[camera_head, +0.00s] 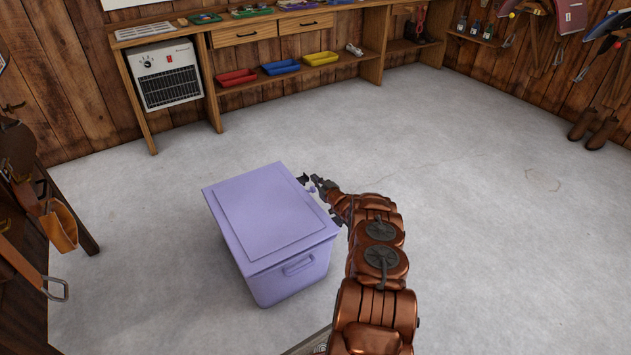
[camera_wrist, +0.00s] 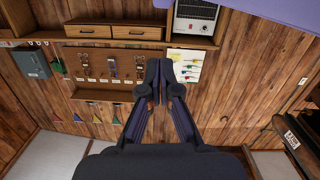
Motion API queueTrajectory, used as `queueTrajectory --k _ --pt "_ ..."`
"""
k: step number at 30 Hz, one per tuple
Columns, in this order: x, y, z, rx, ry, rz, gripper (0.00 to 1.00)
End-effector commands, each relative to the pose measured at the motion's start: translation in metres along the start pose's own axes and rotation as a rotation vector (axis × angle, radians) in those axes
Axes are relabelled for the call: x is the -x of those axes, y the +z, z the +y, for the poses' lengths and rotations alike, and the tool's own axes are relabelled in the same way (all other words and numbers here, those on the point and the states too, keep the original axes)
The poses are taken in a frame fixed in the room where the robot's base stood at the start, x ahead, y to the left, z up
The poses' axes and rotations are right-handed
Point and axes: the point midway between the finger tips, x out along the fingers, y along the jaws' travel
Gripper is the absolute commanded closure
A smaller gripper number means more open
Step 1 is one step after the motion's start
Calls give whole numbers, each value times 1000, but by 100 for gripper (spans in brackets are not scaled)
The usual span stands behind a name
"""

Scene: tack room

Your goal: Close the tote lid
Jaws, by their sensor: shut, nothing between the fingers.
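The lavender tote (camera_head: 286,281) stands on the floor in the head view, with a handle on its near side. Its lid (camera_head: 268,213) lies over the top and looks flat, or nearly so. I cannot tell whether the far and left edges sit fully down. My gripper (camera_head: 310,181) is at the lid's right edge, around lid height; I cannot tell if it touches. In the wrist view my gripper (camera_wrist: 159,64) is shut, with its fingertips together and empty. A lavender surface of the tote (camera_wrist: 275,9) fills the top right corner there.
A wooden workbench (camera_head: 275,29) runs along the back wall, with a white heater (camera_head: 167,75) and red, blue and yellow bins (camera_head: 280,67) below. Tack hangs at left, including a leather piece (camera_head: 60,226). Boots (camera_head: 594,130) stand at right. The grey floor around the tote is clear.

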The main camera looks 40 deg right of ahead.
Motion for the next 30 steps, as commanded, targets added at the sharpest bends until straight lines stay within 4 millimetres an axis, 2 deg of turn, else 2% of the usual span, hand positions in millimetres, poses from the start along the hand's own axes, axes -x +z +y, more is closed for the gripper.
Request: queueTrajectory --k 11,14,30 --pt "5 -41 4 1 -7 2 100" --pt "18 -37 4 -1 -6 -4 100" --pt "86 -38 7 0 -4 -1 100"
